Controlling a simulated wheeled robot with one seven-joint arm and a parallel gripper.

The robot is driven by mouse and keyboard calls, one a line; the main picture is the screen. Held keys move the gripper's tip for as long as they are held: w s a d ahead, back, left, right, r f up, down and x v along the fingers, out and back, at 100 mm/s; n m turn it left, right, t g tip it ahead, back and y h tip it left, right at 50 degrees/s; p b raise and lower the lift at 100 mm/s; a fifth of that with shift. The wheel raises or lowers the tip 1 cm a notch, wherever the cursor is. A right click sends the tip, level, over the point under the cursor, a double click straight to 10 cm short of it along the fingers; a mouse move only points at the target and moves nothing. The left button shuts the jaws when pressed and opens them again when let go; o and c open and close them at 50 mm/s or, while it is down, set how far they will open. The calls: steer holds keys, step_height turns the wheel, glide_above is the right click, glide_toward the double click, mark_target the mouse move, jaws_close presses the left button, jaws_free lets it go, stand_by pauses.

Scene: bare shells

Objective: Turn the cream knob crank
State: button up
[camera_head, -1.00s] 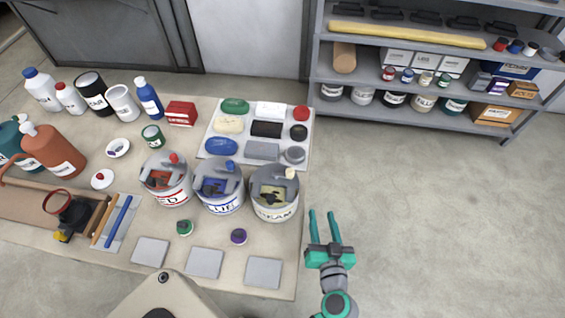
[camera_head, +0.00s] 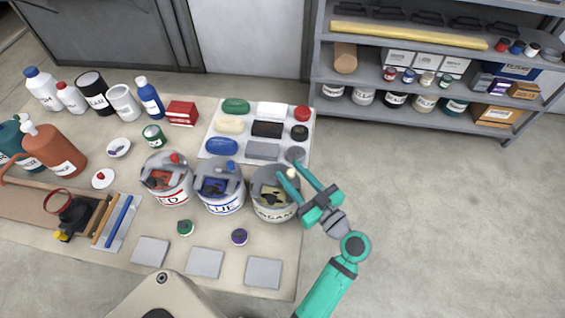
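The cream can (camera_head: 275,212) stands at the right end of a row of three open cans on the table. Its grey crank lies across the top and carries a small cream knob (camera_head: 292,173) at the can's back right rim. My gripper (camera_head: 288,167) comes in from the right over this can. Its two teal fingers are open and point to the upper left, with their tips around the knob's spot. Whether the fingers touch the knob cannot be told. The fingers partly cover the can's right rim.
The blue can (camera_head: 222,200) and red can (camera_head: 168,182) stand close on the left with similar cranks. A tray (camera_head: 217,130) of coloured blocks lies just behind. Grey tiles (camera_head: 263,273) lie in front. The floor right of the table (camera_head: 225,283) is clear; a shelf (camera_head: 325,75) stands behind.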

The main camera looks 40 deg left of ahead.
mark_target(288, 170)
steer(key=shift+x, duration=2.4)
steer(key=shift+d, duration=0.1)
jaws_close()
